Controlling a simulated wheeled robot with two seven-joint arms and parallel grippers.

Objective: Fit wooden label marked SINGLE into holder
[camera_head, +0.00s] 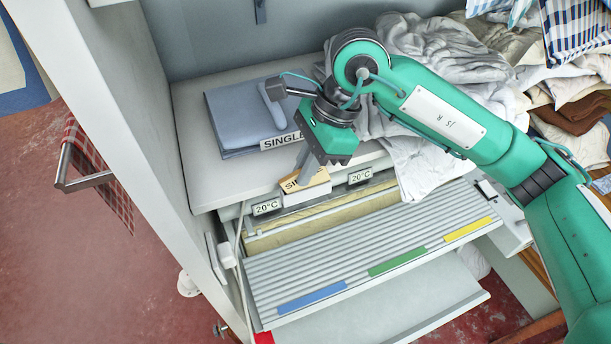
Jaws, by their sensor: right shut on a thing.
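The wooden label (291,182) is tan, with dark letters starting "SI"; the rest of its word is hidden by my right gripper. My right gripper (309,169) comes down from above and is shut on the label. The label is tilted and sits just above and behind a small white block (308,194), which looks like the holder, on the ironer's front edge. I cannot tell whether label and block touch. My left gripper is not in view.
A folded blue cloth (232,117) with a white "SINGLE" tag (281,141) lies on the white top (196,172). Two "20°C" plates (267,207) flank the block. A ribbed board (365,262) is in front. Crumpled white linen (430,60) lies to the right.

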